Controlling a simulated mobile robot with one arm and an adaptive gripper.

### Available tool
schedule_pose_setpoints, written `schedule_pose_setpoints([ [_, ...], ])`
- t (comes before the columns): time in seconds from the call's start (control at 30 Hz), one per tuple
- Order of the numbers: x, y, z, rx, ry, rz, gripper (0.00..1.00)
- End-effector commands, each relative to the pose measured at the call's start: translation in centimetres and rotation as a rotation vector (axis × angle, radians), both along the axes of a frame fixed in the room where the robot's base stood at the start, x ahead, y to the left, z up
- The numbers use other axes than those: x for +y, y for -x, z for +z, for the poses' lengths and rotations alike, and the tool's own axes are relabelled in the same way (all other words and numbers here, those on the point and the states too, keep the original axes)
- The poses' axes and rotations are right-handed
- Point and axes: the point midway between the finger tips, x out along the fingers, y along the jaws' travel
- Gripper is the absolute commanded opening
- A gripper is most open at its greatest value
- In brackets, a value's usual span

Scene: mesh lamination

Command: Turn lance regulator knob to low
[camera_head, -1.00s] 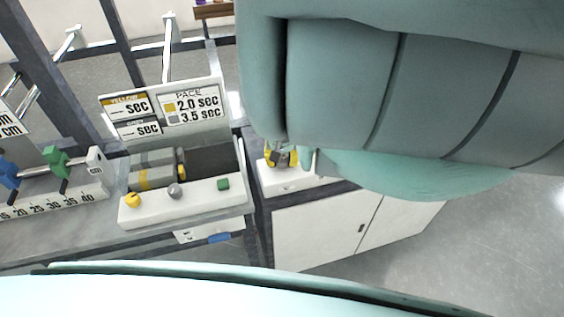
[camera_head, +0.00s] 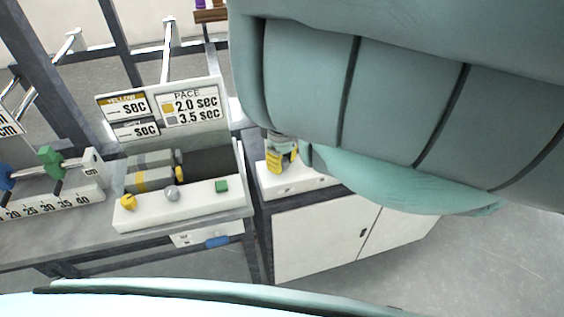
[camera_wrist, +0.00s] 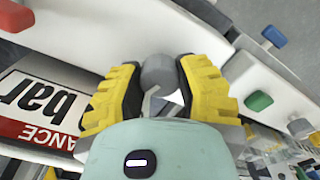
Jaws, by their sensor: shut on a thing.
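The lance regulator knob (camera_wrist: 158,72) is a grey round knob in the wrist view. It sits between the yellow fingertips of my gripper (camera_wrist: 160,92), which is shut on it. A white pointer shape shows just below the knob, between the fingers. Which setting the knob points to cannot be read. A white and red sign (camera_wrist: 40,105) with "bar" and "ANCE" lies left of the fingers. In the head view my gripper (camera_head: 282,156) is small and partly hidden by my arm, over the white regulator box (camera_head: 290,186); the knob is hidden there.
Left of the regulator stands a white panel (camera_head: 200,207) with yellow and grey knobs and a green button (camera_head: 222,186). A pace sign (camera_head: 190,101) stands behind it. White cabinet doors (camera_head: 320,238) are below the regulator. The floor at right is clear.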

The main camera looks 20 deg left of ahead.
Motion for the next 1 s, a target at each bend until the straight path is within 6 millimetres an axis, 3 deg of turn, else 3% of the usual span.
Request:
schedule_pose_setpoints([
  [0.43, 0.09, -0.1, 0.0, -0.005, -0.003, 0.262, 0.0],
  [1.0, 0.05, -0.03, 0.02, -0.002, -0.001, 0.314, 0.0],
])
